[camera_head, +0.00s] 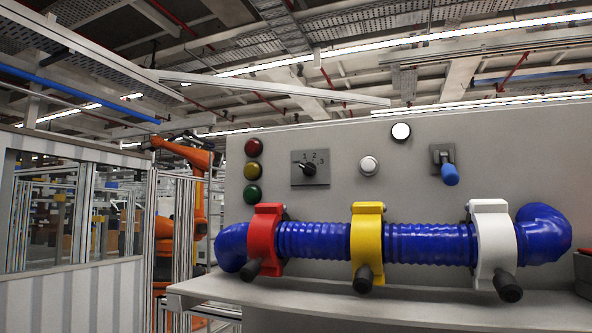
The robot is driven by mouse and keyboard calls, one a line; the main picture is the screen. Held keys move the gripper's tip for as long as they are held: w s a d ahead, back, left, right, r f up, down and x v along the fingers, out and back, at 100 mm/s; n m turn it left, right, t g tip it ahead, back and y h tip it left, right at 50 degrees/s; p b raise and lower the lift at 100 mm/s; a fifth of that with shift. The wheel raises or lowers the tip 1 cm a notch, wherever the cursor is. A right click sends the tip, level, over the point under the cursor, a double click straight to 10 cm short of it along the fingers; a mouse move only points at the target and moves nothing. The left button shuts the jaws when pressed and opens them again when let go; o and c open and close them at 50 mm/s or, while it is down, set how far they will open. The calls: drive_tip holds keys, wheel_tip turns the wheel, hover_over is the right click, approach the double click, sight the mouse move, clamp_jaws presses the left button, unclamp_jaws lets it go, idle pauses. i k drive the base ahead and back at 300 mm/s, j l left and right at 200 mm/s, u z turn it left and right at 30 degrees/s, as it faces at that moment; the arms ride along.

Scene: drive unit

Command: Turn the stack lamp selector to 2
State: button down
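The stack lamp selector (309,169) is a small black rotary knob on a grey square plate, on the upper left of the grey panel (340,140). None looks clearly lit. My gripper is not in view.
Right of the selector are a white button (368,166), a white round lamp (401,131) and a blue-handled lever (449,174). Below, a blue hose (315,240) runs through red (264,238), yellow (367,240) and white (493,240) clamps above a grey ledge (400,307). An orange robot arm (180,220) stands behind, left.

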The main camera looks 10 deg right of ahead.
sight(309, 169)
drive_tip(key=i+l+u, duration=0.15)
drive_tip(key=u, duration=0.3)
drive_tip(key=i+l+u, duration=0.1)
drive_tip(key=u, duration=0.35)
drive_tip(key=l+u, duration=0.3)
drive_tip(key=u, duration=0.15)
drive_tip(key=i, duration=0.05)
